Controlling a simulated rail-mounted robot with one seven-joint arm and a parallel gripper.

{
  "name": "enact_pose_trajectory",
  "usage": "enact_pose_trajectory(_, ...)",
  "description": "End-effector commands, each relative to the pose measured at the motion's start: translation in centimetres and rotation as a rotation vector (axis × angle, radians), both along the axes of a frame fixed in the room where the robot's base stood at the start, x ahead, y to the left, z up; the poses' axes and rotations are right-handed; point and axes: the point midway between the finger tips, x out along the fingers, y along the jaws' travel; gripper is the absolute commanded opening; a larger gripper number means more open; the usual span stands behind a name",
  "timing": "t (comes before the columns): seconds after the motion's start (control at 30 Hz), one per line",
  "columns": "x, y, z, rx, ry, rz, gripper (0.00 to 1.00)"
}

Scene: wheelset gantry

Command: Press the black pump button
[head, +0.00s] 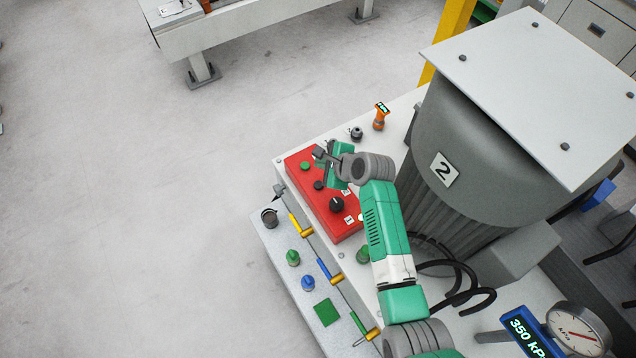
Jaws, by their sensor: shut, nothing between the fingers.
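A red control box (323,216) sits on the light bench top. On it are a small black button (319,185), a larger black knob (337,204) with a white pointer, and a green button (305,166). White number labels lie near the controls; I cannot tell which control is labelled for the pump. My gripper (319,154) is over the upper right part of the box, close to the black button in the picture. It is shut and empty. I cannot tell its height above the box or whether it touches anything. My gripper and arm hide part of the box.
A large grey tank (478,150) marked 2 stands right of my arm. An orange handheld device (379,117) stands behind. Coloured valve handles (326,270) line the bench front, above a ledge (293,272) with small pieces. A gauge (578,330) and 350 kPa display (530,335) are lower right.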

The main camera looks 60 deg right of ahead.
Motion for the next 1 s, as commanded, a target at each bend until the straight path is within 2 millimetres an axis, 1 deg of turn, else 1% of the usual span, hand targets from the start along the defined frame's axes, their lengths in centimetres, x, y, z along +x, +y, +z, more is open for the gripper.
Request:
enact_pose_trajectory(0.17, 0.0, 0.0, -0.1, -0.002, 0.0, 0.001, 0.0)
enact_pose_trajectory(0.27, 0.0, 0.0, -0.5, -0.002, 0.0, 0.001, 0.0)
enact_pose_trajectory(0.37, 0.0, 0.0, -1.3, -0.002, 0.0, 0.001, 0.0)
enact_pose_trajectory(0.77, 0.0, 0.0, -6.9, -0.003, 0.0, 0.0, 0.0)
enact_pose_trajectory(0.9, 0.1, 0.1, -8.3, -0.002, 0.001, 0.002, 0.0)
enact_pose_trajectory(1.0, 0.1, 0.0, -8.7, -0.002, 0.0, 0.003, 0.0)
